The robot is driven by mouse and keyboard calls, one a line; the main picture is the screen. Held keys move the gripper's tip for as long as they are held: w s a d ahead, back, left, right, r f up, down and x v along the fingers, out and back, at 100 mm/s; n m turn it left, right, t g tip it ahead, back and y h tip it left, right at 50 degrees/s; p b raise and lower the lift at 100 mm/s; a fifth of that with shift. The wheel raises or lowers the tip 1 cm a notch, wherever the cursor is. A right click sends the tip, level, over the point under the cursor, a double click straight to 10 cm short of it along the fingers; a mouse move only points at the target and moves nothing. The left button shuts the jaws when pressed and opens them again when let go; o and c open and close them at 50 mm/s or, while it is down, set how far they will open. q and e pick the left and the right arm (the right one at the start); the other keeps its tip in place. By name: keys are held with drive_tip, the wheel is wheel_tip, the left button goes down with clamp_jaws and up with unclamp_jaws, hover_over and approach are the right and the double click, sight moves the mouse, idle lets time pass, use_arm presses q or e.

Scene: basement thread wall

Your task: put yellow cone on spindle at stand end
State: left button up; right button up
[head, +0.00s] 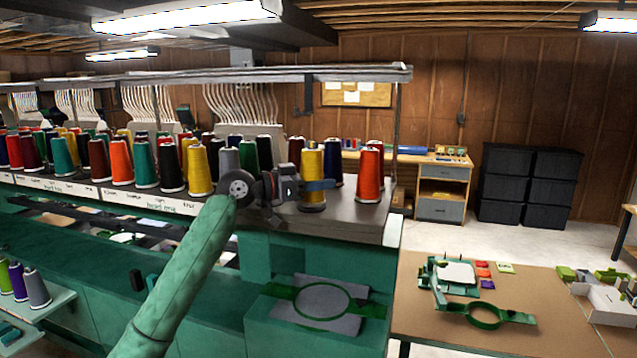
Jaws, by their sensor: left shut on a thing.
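The yellow cone (312,164) is upright near the right end of the thread stand (345,222). My left gripper (313,186) reaches in from the left and is shut on this cone, with a dark finger across its front. The cone's base shows below the finger; I cannot tell whether it touches the stand top. An orange-red cone (369,175) stands to its right at the stand end. A dark blue cone (333,165) stands just behind. No bare spindle can be made out. My right gripper is not in view.
Rows of coloured cones fill the stand to the left, with another yellow cone (199,170) beside my arm. A metal rail (330,74) runs overhead, with a post at the right end. A brown table (540,325) with hoops stands at lower right.

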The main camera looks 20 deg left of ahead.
use_arm(q)
drive_tip(key=shift+f, duration=0.15)
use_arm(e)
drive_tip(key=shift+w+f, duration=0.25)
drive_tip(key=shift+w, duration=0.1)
use_arm(q)
drive_tip(key=shift+f, duration=0.1)
drive_tip(key=o, duration=1.2)
